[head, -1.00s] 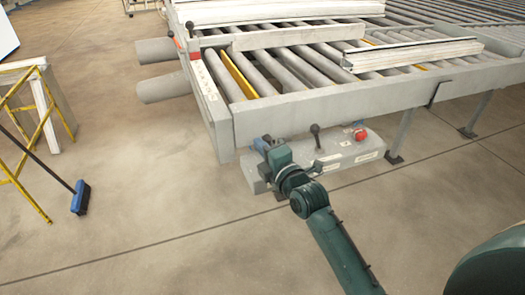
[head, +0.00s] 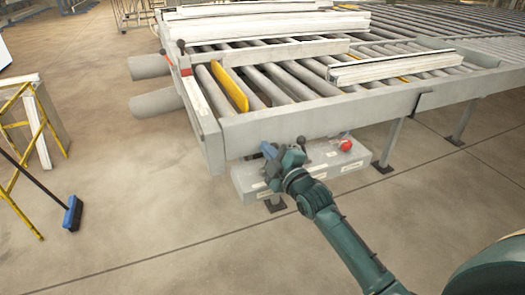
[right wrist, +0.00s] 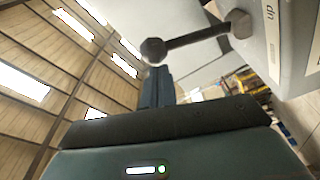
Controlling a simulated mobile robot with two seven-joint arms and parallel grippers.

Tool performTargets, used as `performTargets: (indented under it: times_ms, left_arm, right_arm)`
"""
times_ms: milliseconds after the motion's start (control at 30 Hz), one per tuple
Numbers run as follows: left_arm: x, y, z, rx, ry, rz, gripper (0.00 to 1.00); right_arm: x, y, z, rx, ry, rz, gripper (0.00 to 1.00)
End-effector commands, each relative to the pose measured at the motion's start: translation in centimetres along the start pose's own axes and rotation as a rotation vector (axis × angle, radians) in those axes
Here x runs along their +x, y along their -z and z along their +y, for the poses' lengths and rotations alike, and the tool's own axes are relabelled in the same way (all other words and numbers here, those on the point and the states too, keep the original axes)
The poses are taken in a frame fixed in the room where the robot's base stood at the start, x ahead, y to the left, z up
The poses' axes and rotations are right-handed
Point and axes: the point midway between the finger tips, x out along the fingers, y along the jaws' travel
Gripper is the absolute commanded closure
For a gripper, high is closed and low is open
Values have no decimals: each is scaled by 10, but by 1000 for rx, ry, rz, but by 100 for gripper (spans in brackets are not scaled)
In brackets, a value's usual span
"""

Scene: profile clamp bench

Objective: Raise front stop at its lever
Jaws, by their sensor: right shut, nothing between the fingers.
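The front stop (head: 230,88), a yellow plate between the rollers near the front end, stands proud of them. Below the frame is a grey control box (head: 250,184). A black-knobbed lever (head: 301,141) stands upright on it, just right of my right gripper (head: 268,150). In the right wrist view a dark lever with a knob (right wrist: 153,50) shows beside the blue fingers (right wrist: 157,88), seemingly apart from them. I cannot tell whether it is the same lever. My right gripper is shut and empty, by the box's left part. My left gripper is not in view.
A red button (head: 346,145) sits on the box's right part. The conveyor's front beam (head: 310,115) runs just above the box. White profiles (head: 395,68) lie on the rollers. A blue broom (head: 73,213) stands at left; the floor in front is clear.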

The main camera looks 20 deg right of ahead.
Motion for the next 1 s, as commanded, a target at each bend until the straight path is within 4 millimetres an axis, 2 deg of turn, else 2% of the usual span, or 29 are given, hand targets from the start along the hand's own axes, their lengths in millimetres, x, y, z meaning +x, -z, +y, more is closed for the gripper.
performTargets:
  times_ms: [333,1000]
  left_arm:
    - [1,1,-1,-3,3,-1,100]
    - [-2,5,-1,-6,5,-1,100]
  right_arm:
    - [-1,-7,2,80,-11,-1,100]
    - [2,-5,8,82,-13,-1,100]
